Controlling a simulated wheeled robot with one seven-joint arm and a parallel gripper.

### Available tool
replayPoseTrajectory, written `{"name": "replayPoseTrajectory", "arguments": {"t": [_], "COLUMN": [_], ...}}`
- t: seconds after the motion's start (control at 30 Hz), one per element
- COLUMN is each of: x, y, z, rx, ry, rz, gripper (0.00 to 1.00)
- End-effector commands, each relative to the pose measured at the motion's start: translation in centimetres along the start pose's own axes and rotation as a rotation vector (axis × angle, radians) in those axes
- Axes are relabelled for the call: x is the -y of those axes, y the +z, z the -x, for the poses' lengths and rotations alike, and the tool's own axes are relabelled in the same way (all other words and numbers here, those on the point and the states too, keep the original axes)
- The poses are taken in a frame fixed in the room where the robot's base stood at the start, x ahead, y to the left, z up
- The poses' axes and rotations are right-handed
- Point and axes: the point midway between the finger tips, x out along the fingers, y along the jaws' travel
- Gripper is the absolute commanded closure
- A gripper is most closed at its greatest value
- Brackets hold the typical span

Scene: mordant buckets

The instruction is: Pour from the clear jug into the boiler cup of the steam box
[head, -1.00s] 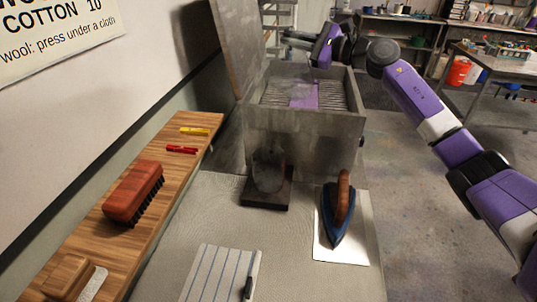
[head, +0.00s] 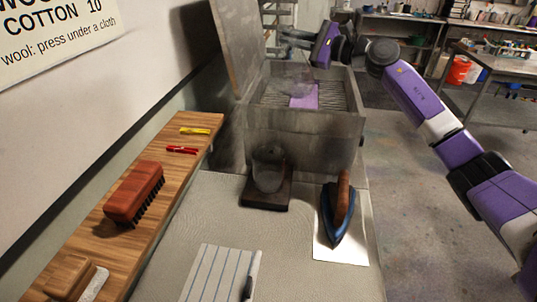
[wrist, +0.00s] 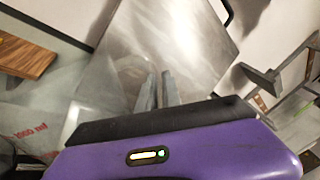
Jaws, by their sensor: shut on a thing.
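The grey steam box (head: 303,142) stands open in the head view, its lid tilted up at the back left. A dark, see-through cup on a dark base, which looks like the boiler cup (head: 268,172), stands against its front wall. My gripper (head: 290,37) is high over the back of the box, its fingers close together. It is shut on the clear jug (wrist: 35,125), whose wall with red "1000 ml" print shows at lower left in the wrist view. In the head view the jug is only a faint outline above the box. Its contents cannot be made out.
A purple cloth (head: 304,97) lies on the slats inside the box. A blue iron (head: 335,228) stands on a pale plate right of the cup. A brush (head: 134,192) lies on the wooden shelf at left. A striped cloth (head: 220,275) is in front.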

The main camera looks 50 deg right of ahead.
Motion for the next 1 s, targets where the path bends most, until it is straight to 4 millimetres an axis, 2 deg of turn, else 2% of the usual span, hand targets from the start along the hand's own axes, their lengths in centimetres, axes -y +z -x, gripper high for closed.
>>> {"name": "replayPoseTrajectory", "arguments": {"t": [1.0], "x": [-0.43], "y": [0.66], "z": [0.08], "rx": [0.006], "ry": [-0.003], "rz": [0.07], "gripper": [1.0]}}
